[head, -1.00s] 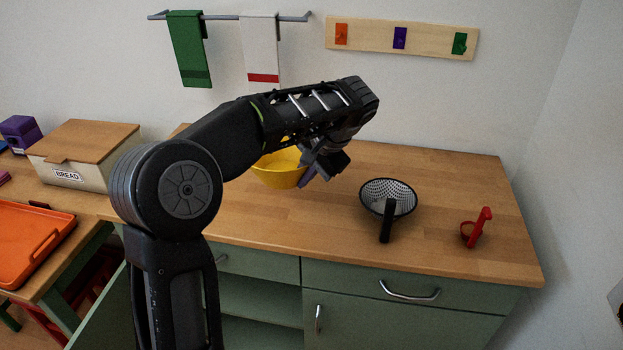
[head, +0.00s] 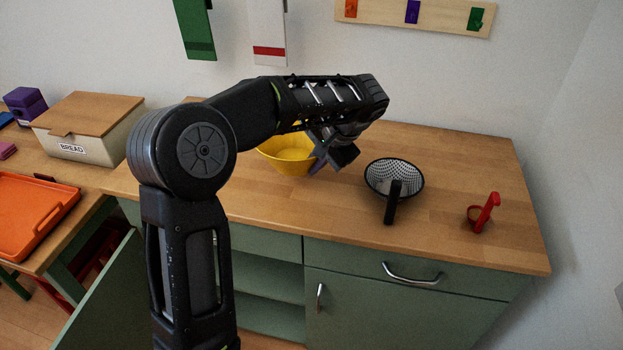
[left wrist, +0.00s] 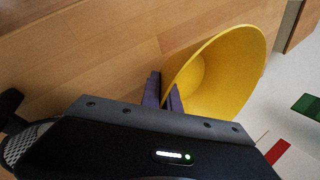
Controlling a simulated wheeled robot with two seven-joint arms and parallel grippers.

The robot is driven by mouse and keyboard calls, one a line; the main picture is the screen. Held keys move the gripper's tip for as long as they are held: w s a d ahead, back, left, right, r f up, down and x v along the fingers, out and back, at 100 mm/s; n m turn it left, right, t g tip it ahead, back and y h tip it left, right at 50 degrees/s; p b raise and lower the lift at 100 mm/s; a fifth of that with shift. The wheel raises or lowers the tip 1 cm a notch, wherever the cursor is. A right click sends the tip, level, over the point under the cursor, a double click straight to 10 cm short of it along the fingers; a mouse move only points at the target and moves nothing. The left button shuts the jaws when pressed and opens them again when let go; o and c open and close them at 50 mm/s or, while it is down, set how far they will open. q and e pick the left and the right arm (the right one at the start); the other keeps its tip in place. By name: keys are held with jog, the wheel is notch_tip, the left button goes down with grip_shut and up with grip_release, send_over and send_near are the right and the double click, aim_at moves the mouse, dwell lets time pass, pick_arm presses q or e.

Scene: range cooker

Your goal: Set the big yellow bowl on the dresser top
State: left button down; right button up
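The big yellow bowl (head: 285,155) is at the back left of the wooden dresser top (head: 450,235), partly hidden by my left arm. It looks upright and at the surface; I cannot tell whether its base touches the wood. My left gripper (head: 318,160) is at the bowl's right side. In the left wrist view, the purple fingers (left wrist: 163,92) are on either side of the rim of the bowl (left wrist: 225,75), closed on its wall. My right gripper is not in view.
A black-handled patterned strainer or pan (head: 394,180) and a red scoop-like item (head: 483,213) stand to the right on the top. A bread box (head: 88,127) and an orange tray (head: 35,212) are on the left table. A green cupboard door (head: 100,290) stands open below. The front middle is clear.

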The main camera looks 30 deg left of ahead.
pick_arm(q)
jog(key=shift+f, duration=0.5)
jog(key=shift+f, duration=0.1)
notch_tip(320, 180, down, 4)
jog(key=shift+r, duration=0.2)
jog(key=shift+f, duration=0.15)
jog(key=c, duration=1.6)
grip_release()
